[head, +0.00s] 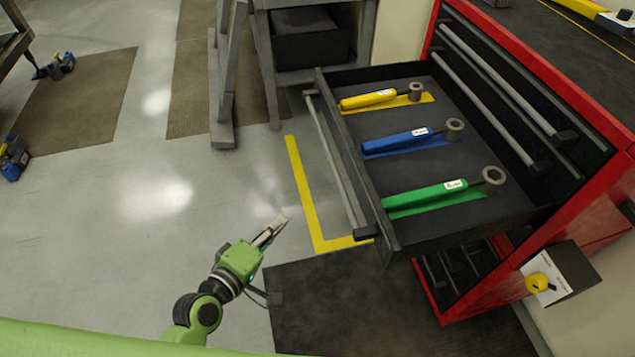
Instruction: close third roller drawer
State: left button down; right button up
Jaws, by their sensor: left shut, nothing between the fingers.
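A red roller cabinet (592,213) stands at the right. One black drawer (472,213) is pulled far out to the left. Its long grey bar handle (335,165) runs along its front. In it lie a yellow wrench (370,99), a blue wrench (399,139) and a green wrench (428,196), each on a strip of its own colour. My left gripper (279,222) is shut and empty, over the floor left of the handle's near end, apart from it. My right gripper does not show.
Closed drawers with bar handles (497,83) sit above the open one. A box with a yellow knob (538,283) is on the cabinet's near side. A dark mat (350,305) lies below. A grey workbench (263,40) stands behind.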

pick_arm(q)
notch_tip(320, 180, up, 8)
jog(key=t+h, duration=0.1)
jog(key=w+d+f+p, duration=0.2)
jog(key=w+d+p, duration=0.1)
jog(key=w+d, duration=0.6)
jog(key=shift+w+f+n, duration=0.15)
jog(key=shift+w+n, duration=0.2)
jog(key=shift+n, duration=0.05)
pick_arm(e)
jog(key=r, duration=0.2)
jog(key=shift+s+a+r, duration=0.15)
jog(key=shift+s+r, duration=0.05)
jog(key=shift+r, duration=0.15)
pick_arm(q)
jog(key=shift+d, duration=0.15)
